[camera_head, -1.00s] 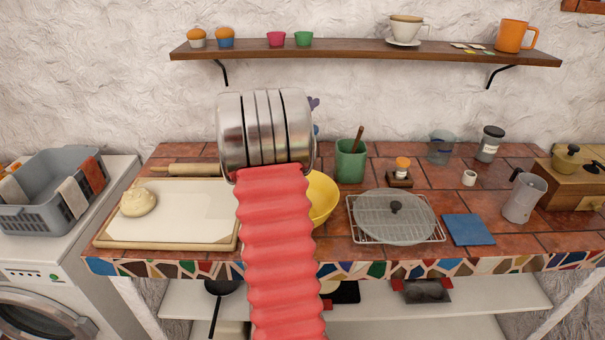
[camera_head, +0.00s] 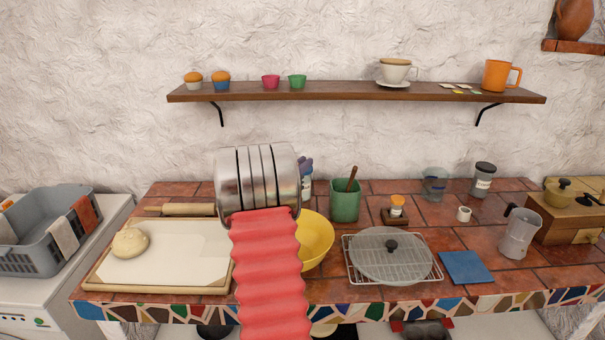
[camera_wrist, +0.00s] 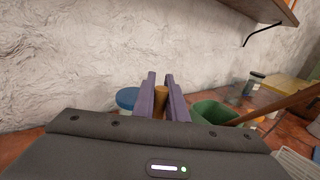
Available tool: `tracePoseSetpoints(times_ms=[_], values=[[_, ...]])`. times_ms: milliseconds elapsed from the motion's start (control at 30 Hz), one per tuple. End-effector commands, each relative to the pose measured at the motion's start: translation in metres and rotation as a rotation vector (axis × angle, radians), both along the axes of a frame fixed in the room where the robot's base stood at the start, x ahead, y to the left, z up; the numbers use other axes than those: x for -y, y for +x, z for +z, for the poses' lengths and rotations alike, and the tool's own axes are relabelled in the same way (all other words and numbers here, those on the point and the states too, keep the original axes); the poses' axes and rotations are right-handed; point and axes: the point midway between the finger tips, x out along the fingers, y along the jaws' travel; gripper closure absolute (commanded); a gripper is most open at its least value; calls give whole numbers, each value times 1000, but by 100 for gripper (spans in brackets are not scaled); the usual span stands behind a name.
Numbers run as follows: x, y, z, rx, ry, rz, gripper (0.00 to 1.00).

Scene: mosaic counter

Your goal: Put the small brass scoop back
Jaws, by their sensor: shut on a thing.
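My gripper (camera_wrist: 161,103) shows in the wrist view with two purple fingers closed on a golden-brown, rod-like piece (camera_wrist: 160,99). It looks like the handle of the small brass scoop; the scoop's bowl is hidden. The gripper is at the back of the counter, near the wall. A round blue lid (camera_wrist: 127,98) is just left of the fingers in the wrist view.
A green pot (camera_head: 344,202) with a wooden handle stands right of the gripper. A yellow bowl (camera_head: 318,240) is partly behind my arm. A pastry board (camera_head: 190,275) lies left, and a rack with a glass lid (camera_head: 385,262) right. The wall shelf (camera_head: 350,93) is above.

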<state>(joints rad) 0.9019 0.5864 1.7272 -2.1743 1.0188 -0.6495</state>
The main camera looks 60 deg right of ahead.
Motion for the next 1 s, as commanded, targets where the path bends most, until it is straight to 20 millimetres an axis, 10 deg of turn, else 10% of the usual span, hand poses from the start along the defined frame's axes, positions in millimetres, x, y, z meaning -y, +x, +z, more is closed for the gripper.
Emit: tracePoseSetpoints(times_ms=[600, 633, 1000], values=[[0, 0, -32, -1, 0, 0, 100], [0, 0, -32, -1, 1, 0, 86], [0, 0, -32, -1, 1, 0, 69]])
